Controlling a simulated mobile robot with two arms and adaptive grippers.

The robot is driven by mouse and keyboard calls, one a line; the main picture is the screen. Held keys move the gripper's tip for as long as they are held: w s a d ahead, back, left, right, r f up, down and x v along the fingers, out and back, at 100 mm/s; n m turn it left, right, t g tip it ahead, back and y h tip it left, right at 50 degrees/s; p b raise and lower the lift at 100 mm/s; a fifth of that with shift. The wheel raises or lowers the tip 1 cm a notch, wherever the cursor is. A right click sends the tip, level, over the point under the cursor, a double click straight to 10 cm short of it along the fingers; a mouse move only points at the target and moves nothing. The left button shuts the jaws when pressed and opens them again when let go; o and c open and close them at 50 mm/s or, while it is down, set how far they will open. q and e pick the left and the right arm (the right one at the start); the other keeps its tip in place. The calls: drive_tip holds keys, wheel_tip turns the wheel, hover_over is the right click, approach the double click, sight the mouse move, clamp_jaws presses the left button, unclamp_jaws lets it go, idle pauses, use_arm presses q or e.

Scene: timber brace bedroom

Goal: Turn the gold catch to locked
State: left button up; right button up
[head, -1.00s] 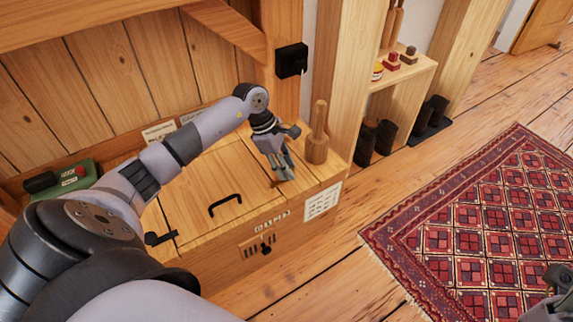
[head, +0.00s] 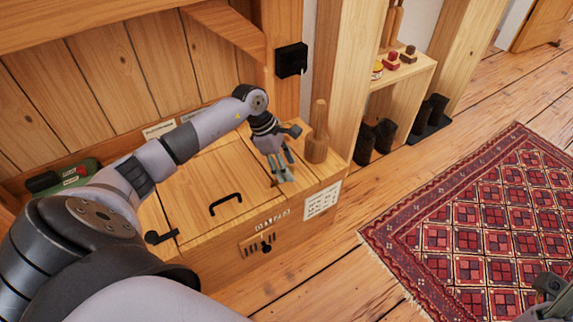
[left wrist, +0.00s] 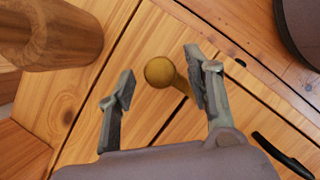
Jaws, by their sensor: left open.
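The gold catch (left wrist: 160,72) shows in the left wrist view as a round brass knob with a short arm reaching toward the lower right. It sits on the wooden chest top, by the seam beside the lid. My left gripper (left wrist: 161,70) is open, with one finger on each side of the catch in that view; I cannot tell whether either finger touches it. In the head view my left gripper (head: 283,173) points down over the right part of the chest top (head: 318,174) and hides the catch. Part of my right gripper (head: 550,285) shows at the lower right edge.
A wooden post (head: 317,135) stands close to the right of my left gripper. The lid has a black handle (head: 226,203), and another black fitting (head: 160,237) lies to its left. A green box (head: 75,178) sits at the far left. A red rug (head: 485,225) covers the floor.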

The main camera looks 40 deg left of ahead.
use_arm(q)
drive_tip(key=v, duration=1.2)
